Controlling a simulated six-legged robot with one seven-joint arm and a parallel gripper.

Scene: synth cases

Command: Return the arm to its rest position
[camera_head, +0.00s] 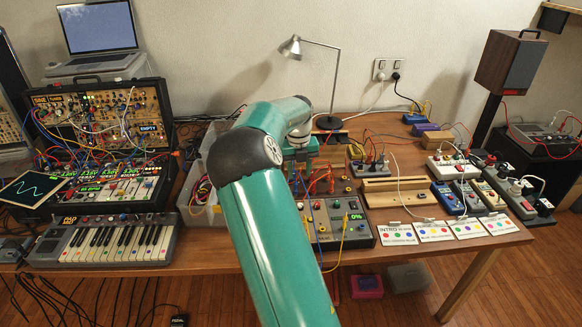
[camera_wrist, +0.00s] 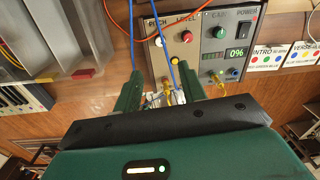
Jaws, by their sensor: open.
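My green arm reaches from the bottom middle of the head view, over the table edge, to a bend with a dark joint cap. My gripper (camera_head: 308,163) is beyond the bend, partly hidden by the arm, above the back of a grey control box (camera_head: 358,235). In the wrist view my gripper (camera_wrist: 176,80) has its two green fingers well apart. Cable ends and yellow plugs on the control box (camera_wrist: 186,62) show between and behind the fingers. No object is visibly clamped. Whether the fingers touch any cable, I cannot tell.
Blue cables (camera_wrist: 176,45) and an orange cable run close to the fingers. A clear bin (camera_head: 197,212) and keyboard (camera_head: 105,240) lie left of the arm. A desk lamp (camera_head: 334,85) stands behind it. Colour-dot cards (camera_head: 418,232) and power strips are right, on the wooden table (camera_head: 410,250).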

